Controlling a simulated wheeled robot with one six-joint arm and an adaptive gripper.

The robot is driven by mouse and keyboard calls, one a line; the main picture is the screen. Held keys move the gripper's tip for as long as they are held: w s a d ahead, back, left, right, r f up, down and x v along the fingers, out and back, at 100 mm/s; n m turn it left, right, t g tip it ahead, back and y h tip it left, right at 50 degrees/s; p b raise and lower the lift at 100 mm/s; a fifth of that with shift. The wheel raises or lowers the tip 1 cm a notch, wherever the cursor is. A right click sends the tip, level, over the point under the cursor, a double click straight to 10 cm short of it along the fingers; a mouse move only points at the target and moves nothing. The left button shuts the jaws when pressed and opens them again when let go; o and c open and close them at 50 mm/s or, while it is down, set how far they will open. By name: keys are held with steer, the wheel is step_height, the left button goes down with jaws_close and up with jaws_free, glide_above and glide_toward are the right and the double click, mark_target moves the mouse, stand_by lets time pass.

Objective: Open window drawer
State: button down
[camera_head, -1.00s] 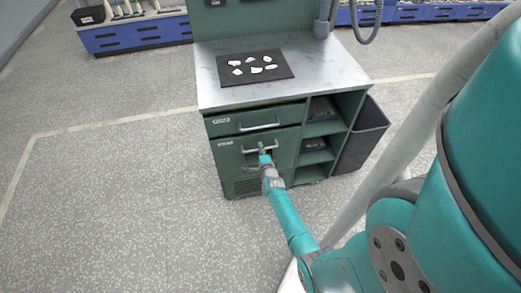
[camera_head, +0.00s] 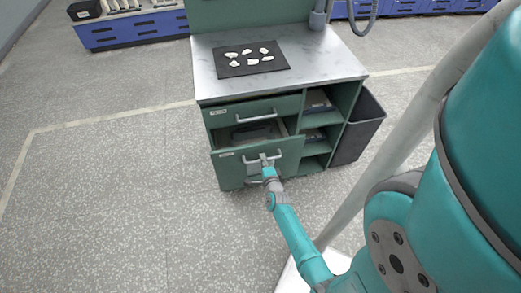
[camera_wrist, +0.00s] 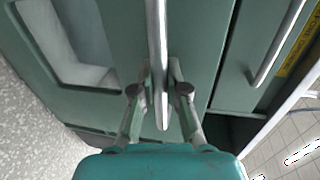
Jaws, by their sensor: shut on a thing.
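The green drawer front (camera_head: 230,165) below the top drawer stands pulled out from the cabinet, and its inside shows with a dark item in it. The front has a bar handle (camera_head: 279,154), which crosses the middle of the wrist view (camera_wrist: 157,40). A window-like cutout (camera_wrist: 75,50) shows in the green front at the left of the wrist view. My gripper (camera_head: 265,160) is shut on the bar handle, with one finger on each side of it in the wrist view (camera_wrist: 160,88). The fingers hide part of the front.
The top drawer (camera_head: 225,114) is shut, with its own handle (camera_wrist: 275,45). Open shelves (camera_head: 316,133) lie to the right, beside a dark bin (camera_head: 358,135). The worktop (camera_head: 320,65) holds a black mat with several white pieces. Floor at the left is clear.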

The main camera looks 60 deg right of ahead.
steer(key=f+v, duration=0.1)
steer(key=v, duration=0.9)
steer(key=f+v, duration=0.2)
steer(key=v, duration=0.8)
steer(key=shift+a+f, duration=0.25)
steer(key=shift+f, duration=0.1)
steer(key=shift+s, duration=0.1)
steer(key=c, duration=1.2)
jaws_free()
steer(key=shift+v, duration=3.8)
